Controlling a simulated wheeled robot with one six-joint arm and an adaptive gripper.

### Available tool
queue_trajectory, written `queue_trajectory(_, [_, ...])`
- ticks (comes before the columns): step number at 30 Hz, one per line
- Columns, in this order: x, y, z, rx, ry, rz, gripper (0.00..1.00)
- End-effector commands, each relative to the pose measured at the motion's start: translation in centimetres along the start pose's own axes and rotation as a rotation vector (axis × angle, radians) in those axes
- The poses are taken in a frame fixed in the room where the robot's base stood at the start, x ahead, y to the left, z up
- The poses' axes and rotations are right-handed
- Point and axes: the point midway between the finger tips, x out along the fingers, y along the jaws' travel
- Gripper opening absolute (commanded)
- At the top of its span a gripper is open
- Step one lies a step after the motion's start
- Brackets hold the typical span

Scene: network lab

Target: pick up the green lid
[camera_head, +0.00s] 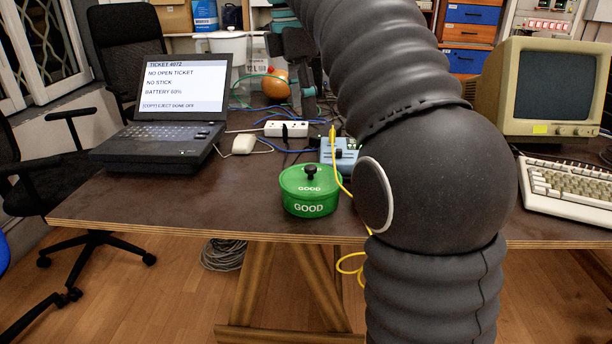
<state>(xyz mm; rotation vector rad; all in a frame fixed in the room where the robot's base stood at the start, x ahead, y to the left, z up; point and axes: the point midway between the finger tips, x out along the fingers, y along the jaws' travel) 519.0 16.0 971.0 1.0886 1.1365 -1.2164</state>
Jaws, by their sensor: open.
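The green lid (296,181) with a black knob sits on a green pot (312,208) marked GOOD, near the front edge of the table. The lid looks flat on the pot's rim. My gripper (306,104) is beyond the pot, farther back over the table and partly hidden by my arm. It is open and apart from the lid. I cannot see clearly whether anything is between its fingers.
A laptop (150,150) and a mouse (244,144) are left of the pot. A power strip (286,129), a blue box (340,150) and a yellow cable (337,180) lie behind and beside it. An orange round object (274,84) and an old monitor (548,92) stand farther back.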

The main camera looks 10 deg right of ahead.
Motion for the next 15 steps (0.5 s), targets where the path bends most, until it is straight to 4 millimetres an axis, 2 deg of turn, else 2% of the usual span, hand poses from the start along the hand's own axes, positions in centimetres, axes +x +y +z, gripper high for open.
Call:
queue_trajectory(3, [0.3,0.3,-0.1,-0.026,-0.001,-0.009,0.55])
queue_trajectory(7, [1.6,0.2,0.0,-0.029,-0.002,-0.010,0.55])
queue_trajectory(15, [6.2,0.1,-0.1,-0.028,-0.001,-0.009,0.55])
